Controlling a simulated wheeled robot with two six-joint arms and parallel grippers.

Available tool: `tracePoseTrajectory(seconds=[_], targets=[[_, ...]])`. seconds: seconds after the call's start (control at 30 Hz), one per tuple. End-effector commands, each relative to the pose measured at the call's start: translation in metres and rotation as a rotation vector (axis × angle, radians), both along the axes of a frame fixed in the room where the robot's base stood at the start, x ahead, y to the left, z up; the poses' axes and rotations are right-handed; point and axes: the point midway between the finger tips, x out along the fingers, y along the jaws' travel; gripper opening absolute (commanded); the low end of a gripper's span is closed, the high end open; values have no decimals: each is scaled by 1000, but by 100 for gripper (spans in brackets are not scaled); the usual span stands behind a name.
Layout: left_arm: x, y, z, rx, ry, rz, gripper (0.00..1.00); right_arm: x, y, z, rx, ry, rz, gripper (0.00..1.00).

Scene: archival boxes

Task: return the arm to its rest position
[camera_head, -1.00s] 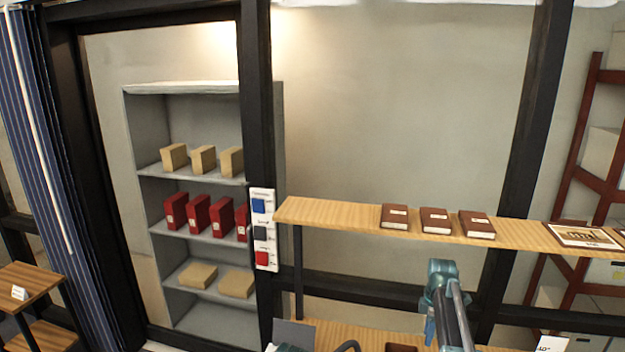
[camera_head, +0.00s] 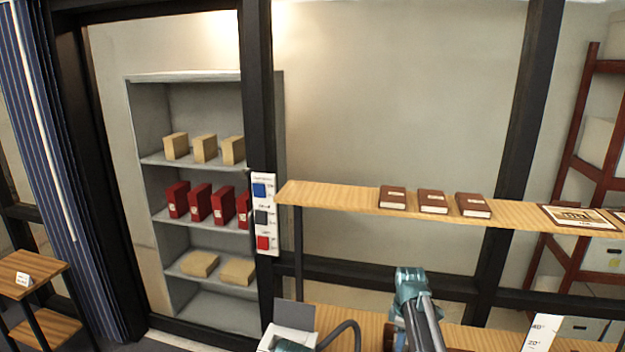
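One of my arms, teal and grey (camera_head: 412,290), rises from the bottom edge in front of the lower wooden shelf. Its fingers cannot be made out. Another teal part of mine shows at the bottom edge, beside an open white box (camera_head: 290,325) and a dark curved tube. No gripper fingertips are clearly visible, and I see nothing held.
A wooden shelf (camera_head: 335,198) bears several brown books and a framed picture (camera_head: 580,218). A grey cabinet (camera_head: 150,120) holds tan boxes and red binders (camera_head: 200,202). A small wooden stand (camera_head: 45,268) is at left. Black posts frame the cabinet and wall.

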Motion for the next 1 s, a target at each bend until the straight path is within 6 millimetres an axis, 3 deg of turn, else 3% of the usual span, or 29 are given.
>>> tracePoseTrajectory(seconds=[0.03,0.17,0.33,0.53,0.7,1.0], targets=[[0,0,-13,0,0,-1,95,-15,17,-14,-5,2,-28,41],[0,0,-36,1,-1,-2,95,-49,58,-36,-20,3,-145,41],[1,0,-79,1,-1,-4,95,-123,124,-78,-53,-2,-370,41],[1,0,-112,1,-2,-7,95,-194,169,-111,-84,-24,-616,41],[1,0,-123,1,-2,-8,95,-221,183,-122,-98,-38,-727,41],[1,0,-122,1,-2,-8,95,-224,186,-121,-100,-41,-757,41]])
